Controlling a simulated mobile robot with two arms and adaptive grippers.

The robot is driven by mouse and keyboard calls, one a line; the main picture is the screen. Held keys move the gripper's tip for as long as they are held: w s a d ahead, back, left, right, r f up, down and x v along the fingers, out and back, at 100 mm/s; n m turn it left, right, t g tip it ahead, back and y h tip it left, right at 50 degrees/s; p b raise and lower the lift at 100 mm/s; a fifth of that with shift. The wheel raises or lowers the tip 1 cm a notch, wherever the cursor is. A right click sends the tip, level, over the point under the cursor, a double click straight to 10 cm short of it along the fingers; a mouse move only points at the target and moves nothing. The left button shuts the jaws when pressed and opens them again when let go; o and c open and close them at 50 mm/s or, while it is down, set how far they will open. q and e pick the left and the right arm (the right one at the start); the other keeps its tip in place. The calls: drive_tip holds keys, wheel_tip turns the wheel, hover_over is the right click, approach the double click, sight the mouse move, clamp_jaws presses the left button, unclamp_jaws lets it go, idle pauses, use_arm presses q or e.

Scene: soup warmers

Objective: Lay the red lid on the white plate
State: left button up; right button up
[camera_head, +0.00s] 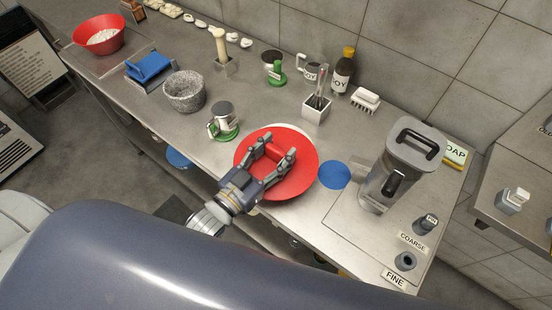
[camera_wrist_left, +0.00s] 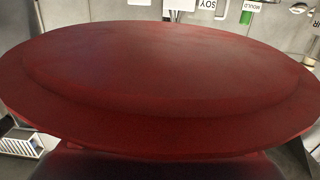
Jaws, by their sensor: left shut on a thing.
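The red lid (camera_head: 300,178) is a wide round disc with a raised handle in its middle. My left gripper (camera_head: 280,154) is shut on the lid's handle from above. In the left wrist view the lid (camera_wrist_left: 160,80) fills most of the picture. A thin white rim of the white plate (camera_head: 291,127) shows past the lid's far edge in the head view; the rest of the plate is hidden under the lid. I cannot tell whether the lid touches the plate. My right gripper is not in view.
A blue disc (camera_head: 335,175) lies right of the lid, before a large grey canister (camera_head: 401,165). A metal mug (camera_head: 223,120) stands left. A utensil holder (camera_head: 316,110) and a soy bottle (camera_head: 343,70) stand behind. The counter's front edge runs close to the lid.

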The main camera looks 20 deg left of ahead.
sight(276, 163)
use_arm(q)
drive_tip(key=shift+f, duration=0.25)
wheel_tip(276, 163, down, 3)
drive_tip(key=shift+f, duration=0.45)
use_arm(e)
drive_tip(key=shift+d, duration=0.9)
use_arm(q)
drive_tip(key=shift+f, duration=0.1)
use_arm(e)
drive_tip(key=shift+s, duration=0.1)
use_arm(q)
drive_tip(key=o, duration=1.1)
drive_tip(key=shift+f, duration=0.1)
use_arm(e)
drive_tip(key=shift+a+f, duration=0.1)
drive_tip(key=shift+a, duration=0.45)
